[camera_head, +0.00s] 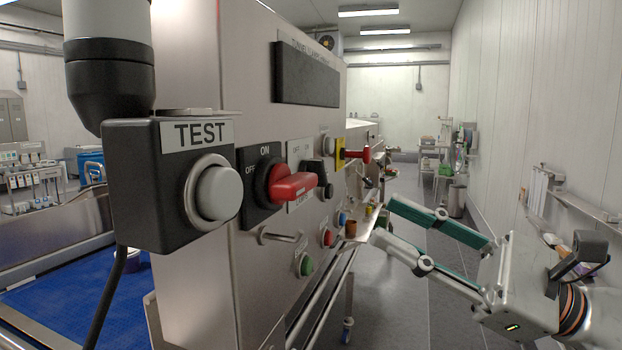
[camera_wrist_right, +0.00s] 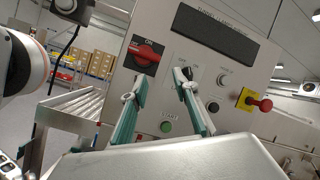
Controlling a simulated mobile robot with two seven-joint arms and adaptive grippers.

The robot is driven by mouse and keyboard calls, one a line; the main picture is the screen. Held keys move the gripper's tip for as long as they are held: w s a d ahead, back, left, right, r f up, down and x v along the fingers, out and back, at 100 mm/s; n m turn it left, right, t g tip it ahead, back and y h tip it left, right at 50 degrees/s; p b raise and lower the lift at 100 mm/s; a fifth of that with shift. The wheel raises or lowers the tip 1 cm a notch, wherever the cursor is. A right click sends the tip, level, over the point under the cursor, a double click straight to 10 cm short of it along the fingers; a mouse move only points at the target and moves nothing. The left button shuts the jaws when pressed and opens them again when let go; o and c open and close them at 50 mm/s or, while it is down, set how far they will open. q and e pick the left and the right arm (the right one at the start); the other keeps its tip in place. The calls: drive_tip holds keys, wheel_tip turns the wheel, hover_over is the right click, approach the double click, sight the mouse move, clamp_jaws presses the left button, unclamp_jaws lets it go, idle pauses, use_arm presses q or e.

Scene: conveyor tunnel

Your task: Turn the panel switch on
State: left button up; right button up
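A red rotary switch (camera_head: 290,184) on a black plate marked OFF at left and ON at top is on the steel panel (camera_head: 235,60). Its handle lies about level; it also shows in the right wrist view (camera_wrist_right: 146,54). Right of it is a small black selector (camera_head: 319,171) under an OFF–ON label, partly behind a fingertip in the right wrist view (camera_wrist_right: 187,72). My right gripper (camera_head: 386,219) is open and empty, its green fingers apart in front of the panel, also in the right wrist view (camera_wrist_right: 160,82). It appears clear of both switches.
A black TEST box (camera_head: 145,200) with a grey button is close at left. A red knob on a yellow plate (camera_head: 352,156), a green button (camera_head: 306,265) and a small handle (camera_head: 279,237) stick out from the panel. The aisle floor (camera_head: 400,300) at right is free.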

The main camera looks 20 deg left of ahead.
sight(308, 187)
drive_tip(key=s+a+r+n+h+p, duration=0.1)
drive_tip(key=a+n, duration=0.2)
drive_tip(key=s+a+r+n+h, duration=0.1)
drive_tip(key=a+r+n+h, duration=0.1)
drive_tip(key=a+n, duration=0.1)
drive_tip(key=s+a+r+n+h+p, duration=0.1)
drive_tip(key=a+r+n, duration=0.1)
drive_tip(key=n, duration=0.3)
drive_tip(key=shift+s+a+r+h+p, duration=0.15)
drive_tip(key=shift+s+a+h+p, duration=0.2)
drive_tip(key=shift+a, duration=0.25)
drive_tip(key=shift+w+a, duration=0.1)
drive_tip(key=shift+a, duration=0.45)
clamp_jaws()
